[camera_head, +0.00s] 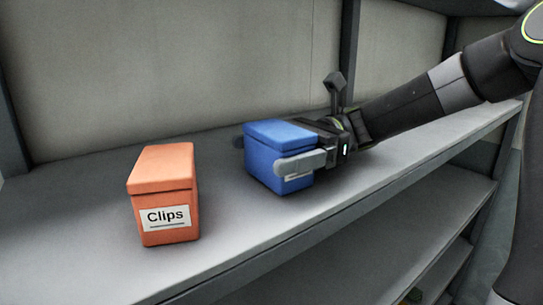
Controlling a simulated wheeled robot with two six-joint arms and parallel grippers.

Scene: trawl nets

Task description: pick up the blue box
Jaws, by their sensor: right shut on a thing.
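The blue box (264,160) is on or just above the grey shelf, right of the middle of the shelf's visible part. I cannot tell whether it touches the shelf. My right gripper (270,152) reaches in from the right and is shut on the blue box. One grey finger lies across the near side and covers part of a white label. The other finger's tip shows at the far left side of the box. My left gripper is not in view.
An orange box (163,190) labelled "Clips" stands on the shelf (85,215) left of the blue box, with a gap between. A grey back panel (170,70) and dark uprights rise behind. A lower shelf (420,225) shows at the right.

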